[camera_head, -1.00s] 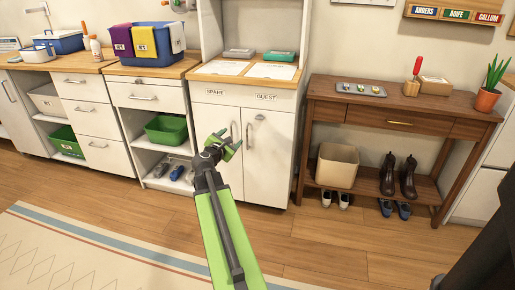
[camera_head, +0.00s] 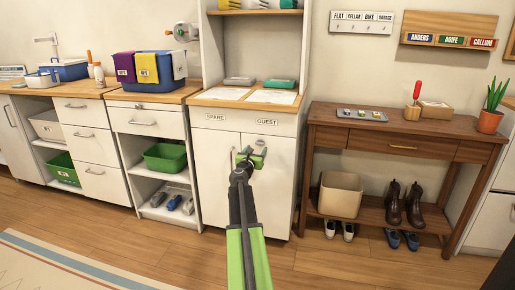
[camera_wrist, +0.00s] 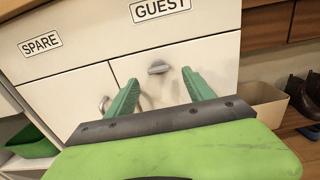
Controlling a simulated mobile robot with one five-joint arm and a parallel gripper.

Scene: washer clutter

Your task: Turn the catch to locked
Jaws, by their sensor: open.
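The catch (camera_wrist: 158,67) is a small grey oval knob near the top of the cupboard's right door (camera_wrist: 215,62), below the GUEST label (camera_wrist: 160,8). In the wrist view it lies nearly level, tilted slightly. In the head view the catch (camera_head: 261,142) shows just above my gripper (camera_head: 252,155). My gripper is open and empty, its two green fingers in front of the right door. In the wrist view the catch appears between and slightly beyond the fingertips (camera_wrist: 160,77). I cannot tell the exact gap. No locked marking is readable.
The left door's handle (camera_wrist: 104,103) stands out to the left of the fingers. The SPARE label (camera_wrist: 40,43) is above the left door. A wooden console table (camera_head: 400,125) with a beige bin (camera_head: 340,195) below stands right. The floor before the cupboard is clear.

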